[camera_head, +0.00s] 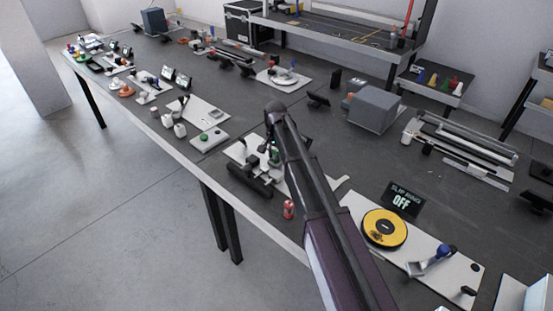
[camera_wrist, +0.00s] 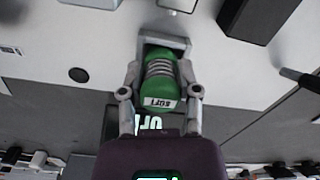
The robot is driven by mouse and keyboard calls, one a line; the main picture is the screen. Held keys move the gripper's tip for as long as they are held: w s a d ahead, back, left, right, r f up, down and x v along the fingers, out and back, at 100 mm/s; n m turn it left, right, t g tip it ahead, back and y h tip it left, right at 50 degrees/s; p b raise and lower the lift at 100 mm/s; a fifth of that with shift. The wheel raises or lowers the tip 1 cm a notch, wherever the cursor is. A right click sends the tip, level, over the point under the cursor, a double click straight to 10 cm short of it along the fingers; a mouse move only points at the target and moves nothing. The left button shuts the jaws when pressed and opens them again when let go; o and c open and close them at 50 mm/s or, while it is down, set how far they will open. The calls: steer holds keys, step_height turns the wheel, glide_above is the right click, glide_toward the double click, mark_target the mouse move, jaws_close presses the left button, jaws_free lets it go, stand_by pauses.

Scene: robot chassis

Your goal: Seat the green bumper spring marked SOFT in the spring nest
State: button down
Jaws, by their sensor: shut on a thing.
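The green bumper spring (camera_wrist: 161,90) shows in the wrist view between my gripper's two fingers, with metal coils around its middle and a label reading SOFT, upside down, on its near end. My gripper (camera_wrist: 161,70) is shut on it from both sides. A grey squared frame (camera_wrist: 168,42) lies at the spring's far end; I cannot tell whether it is the spring nest or whether the spring touches it. In the head view a small green patch of the spring (camera_head: 275,156) shows beside my arm, over a pale plate (camera_head: 238,152); my arm hides much there.
A black cylinder (camera_head: 249,181) lies at the plate's front. A red can (camera_head: 289,209) stands near the table's front edge. A yellow disc (camera_head: 384,228) and a SLIP RING OFF sign (camera_head: 402,200) are to the right. A plate with a green button (camera_head: 209,138) is to the left.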

mark_target(276, 151)
steer(key=shift+f, duration=0.15)
steer(key=shift+f, duration=0.1)
steer(key=shift+c, duration=1.6)
jaws_free()
step_height(276, 151, up, 12)
steer(key=p, duration=1.2)
steer(key=shift+r, duration=0.2)
steer(key=shift+d, duration=0.1)
